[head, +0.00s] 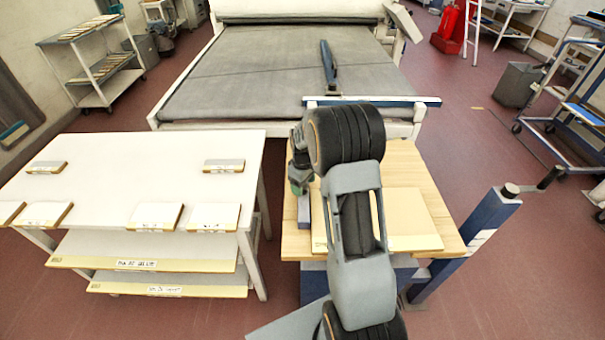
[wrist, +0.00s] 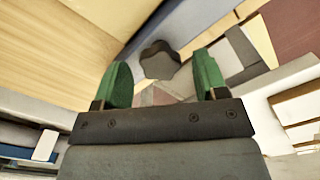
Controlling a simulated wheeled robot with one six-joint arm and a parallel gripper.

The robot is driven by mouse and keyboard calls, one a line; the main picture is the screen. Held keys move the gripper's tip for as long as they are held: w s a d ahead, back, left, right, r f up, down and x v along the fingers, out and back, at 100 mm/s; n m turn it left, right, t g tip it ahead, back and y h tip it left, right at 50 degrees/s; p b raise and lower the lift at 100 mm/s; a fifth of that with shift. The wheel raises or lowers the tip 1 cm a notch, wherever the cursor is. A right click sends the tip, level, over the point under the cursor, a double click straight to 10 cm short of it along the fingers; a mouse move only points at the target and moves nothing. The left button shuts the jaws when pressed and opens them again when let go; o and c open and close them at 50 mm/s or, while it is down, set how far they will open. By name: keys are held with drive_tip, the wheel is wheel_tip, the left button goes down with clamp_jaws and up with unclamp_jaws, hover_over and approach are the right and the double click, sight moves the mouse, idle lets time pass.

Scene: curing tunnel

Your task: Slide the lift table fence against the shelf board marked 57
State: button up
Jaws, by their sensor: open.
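The lift table (head: 440,222) has a pale wooden top and stands right of the white table. A tan shelf board (head: 412,215) lies on it, partly hidden by my arm; I cannot read its mark. A short blue-grey bar (head: 304,212), apparently the fence, lies left of the board; my arm hides much of it, so I cannot tell whether they touch. My gripper (head: 299,185) is over the left side of the lift table. In the wrist view its green fingers are open, and a dark lobed knob (wrist: 160,60) shows between them, not gripped.
The white table (head: 130,170) at left holds several small boards, with labelled boards on shelves below. A grey conveyor belt (head: 260,70) lies behind, with a blue bar (head: 372,101) along its near edge. A blue post with a crank (head: 475,235) stands at right.

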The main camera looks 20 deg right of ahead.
wheel_tip(320, 180, up, 13)
drive_tip(key=shift+r+b, duration=0.15)
drive_tip(key=shift+b, duration=0.2)
idle(0.6)
drive_tip(key=s+a+r+m+t, duration=0.1)
drive_tip(key=s+a, duration=0.4)
drive_tip(key=s, duration=0.5)
drive_tip(key=s+a+r+m+t, duration=0.2)
drive_tip(key=s+a+m, duration=0.2)
drive_tip(key=s, duration=0.7)
drive_tip(key=shift+a+m+t, duration=0.4)
drive_tip(key=shift+a, duration=0.5)
drive_tip(key=shift+w+a, duration=0.1)
drive_tip(key=shift+c, duration=0.4)
